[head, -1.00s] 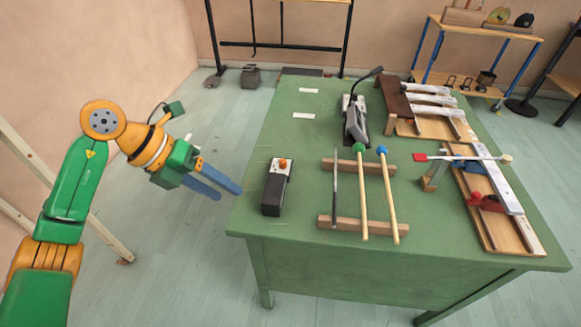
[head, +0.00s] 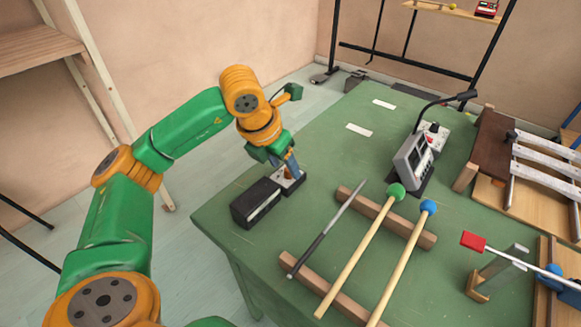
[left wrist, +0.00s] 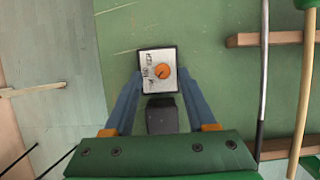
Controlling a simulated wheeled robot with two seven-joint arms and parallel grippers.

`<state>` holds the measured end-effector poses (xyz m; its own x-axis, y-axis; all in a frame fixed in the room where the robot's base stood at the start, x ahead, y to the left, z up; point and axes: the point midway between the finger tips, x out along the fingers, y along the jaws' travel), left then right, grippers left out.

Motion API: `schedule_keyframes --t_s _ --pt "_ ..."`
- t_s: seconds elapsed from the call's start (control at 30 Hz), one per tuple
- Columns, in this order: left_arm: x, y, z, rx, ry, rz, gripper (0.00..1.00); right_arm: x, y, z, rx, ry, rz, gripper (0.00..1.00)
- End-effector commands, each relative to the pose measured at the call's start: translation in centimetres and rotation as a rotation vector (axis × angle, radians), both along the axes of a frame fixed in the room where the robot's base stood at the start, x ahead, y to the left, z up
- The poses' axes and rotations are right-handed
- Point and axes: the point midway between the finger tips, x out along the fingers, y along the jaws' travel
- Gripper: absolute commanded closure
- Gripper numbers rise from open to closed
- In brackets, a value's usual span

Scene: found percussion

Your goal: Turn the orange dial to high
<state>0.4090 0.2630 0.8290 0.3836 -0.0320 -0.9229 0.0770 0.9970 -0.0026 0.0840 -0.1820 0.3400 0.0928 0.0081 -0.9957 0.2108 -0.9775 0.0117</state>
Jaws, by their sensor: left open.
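The orange dial (left wrist: 162,71) sits on a white labelled plate (left wrist: 147,83) at one end of a black pedal-like box (head: 255,203). The box lies near the table's left edge. My left gripper (head: 289,176) is open and points down over the plate end, largely hiding the dial in the head view. In the left wrist view, its two blue fingers stand on either side of the plate, with the dial ahead between the tips. I see no contact with the dial. The small lettering and the dial's setting are too small to read surely. My right gripper is not in view.
Wooden rails (head: 332,294) carry a dark rod (head: 325,232) and two mallets (head: 362,246) right of the box. A grey device with a gooseneck (head: 413,160) stands behind them. Metal bars lie at the right. The green table (head: 330,140) behind the gripper is mostly clear.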

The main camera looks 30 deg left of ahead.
Motion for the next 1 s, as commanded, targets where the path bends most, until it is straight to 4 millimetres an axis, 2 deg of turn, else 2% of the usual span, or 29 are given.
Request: schedule_keyframes --t_s 0.1,0.3,0.33,0.53,1.0 --pt "0.35 -0.04 -0.92 -0.001 0.001 0.0 0.43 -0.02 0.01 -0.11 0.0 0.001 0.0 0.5" --pt "0.42 -0.05 -0.98 -0.001 -0.001 -0.001 0.43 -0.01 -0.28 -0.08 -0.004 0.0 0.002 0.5" --pt "0.42 -0.05 -0.98 -0.001 -0.001 -0.001 0.46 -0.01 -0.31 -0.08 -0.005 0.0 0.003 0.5" --pt "0.42 -0.05 -0.96 -0.001 -0.001 -0.001 1.0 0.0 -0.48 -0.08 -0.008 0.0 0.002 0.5" --pt "0.46 0.0 -0.9 -0.002 -0.003 -0.074 1.0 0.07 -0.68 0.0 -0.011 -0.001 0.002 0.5"
